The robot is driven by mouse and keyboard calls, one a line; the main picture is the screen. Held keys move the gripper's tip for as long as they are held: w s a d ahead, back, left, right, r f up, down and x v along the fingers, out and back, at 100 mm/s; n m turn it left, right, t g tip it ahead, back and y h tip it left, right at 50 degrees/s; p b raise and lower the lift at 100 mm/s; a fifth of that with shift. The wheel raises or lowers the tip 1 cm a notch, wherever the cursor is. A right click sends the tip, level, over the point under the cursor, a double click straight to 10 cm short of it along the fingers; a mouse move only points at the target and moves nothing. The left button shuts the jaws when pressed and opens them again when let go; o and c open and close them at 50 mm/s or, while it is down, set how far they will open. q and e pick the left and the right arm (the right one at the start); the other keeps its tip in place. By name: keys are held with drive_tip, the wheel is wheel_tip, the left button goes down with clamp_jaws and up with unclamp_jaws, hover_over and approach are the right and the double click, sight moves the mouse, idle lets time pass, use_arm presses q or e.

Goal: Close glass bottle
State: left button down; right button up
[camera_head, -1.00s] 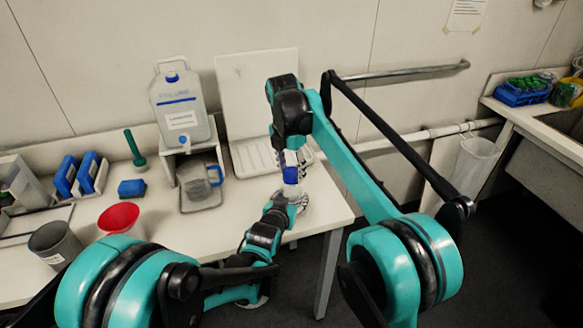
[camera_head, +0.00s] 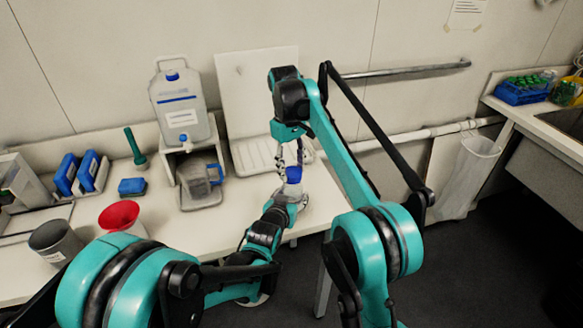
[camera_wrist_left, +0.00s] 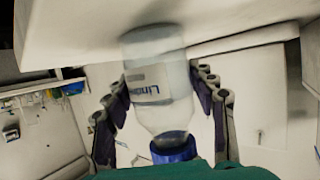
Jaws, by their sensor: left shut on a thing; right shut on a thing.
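A clear glass bottle (camera_wrist_left: 160,85) with blue lettering shows in the left wrist view between the two fingers of my left gripper (camera_wrist_left: 165,100). In the head view my left gripper (camera_head: 290,200) is shut on the bottle near the table's front edge. A blue cap (camera_head: 293,174) sits at the top of the bottle; it also shows at the bottle's neck in the left wrist view (camera_wrist_left: 174,149). My right gripper (camera_head: 291,164) comes down from above, with its fingers shut on the cap. How tightly the cap sits on the neck cannot be told.
Behind on the table (camera_head: 240,210) stand a large jug (camera_head: 183,105) on a stand, a clear pitcher (camera_head: 195,180) and a white tray (camera_head: 262,155). A red cup (camera_head: 120,217), a grey cup (camera_head: 55,242) and blue racks (camera_head: 78,172) are at the left.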

drive_tip(key=m, duration=0.7)
drive_tip(key=shift+d+m+y, duration=0.1)
drive_tip(key=shift+m+y, duration=0.3)
drive_tip(key=m, duration=0.4)
drive_tip(key=shift+m+y, duration=0.3)
drive_tip(key=shift+m, duration=0.1)
drive_tip(key=m, duration=0.4)
drive_tip(key=shift+d+m, duration=0.1)
drive_tip(key=shift+m, duration=0.3)
drive_tip(key=m, duration=0.3)
drive_tip(key=m+t, duration=0.1)
drive_tip(key=m, duration=0.3)
drive_tip(key=shift+s+y, duration=0.1)
drive_tip(key=shift+y, duration=0.3)
drive_tip(key=m, duration=0.5)
drive_tip(key=shift+t, duration=0.3)
drive_tip(key=m, duration=0.3)
drive_tip(key=shift+m, duration=0.3)
drive_tip(key=o, duration=0.9)
drive_tip(key=shift+s, duration=0.1)
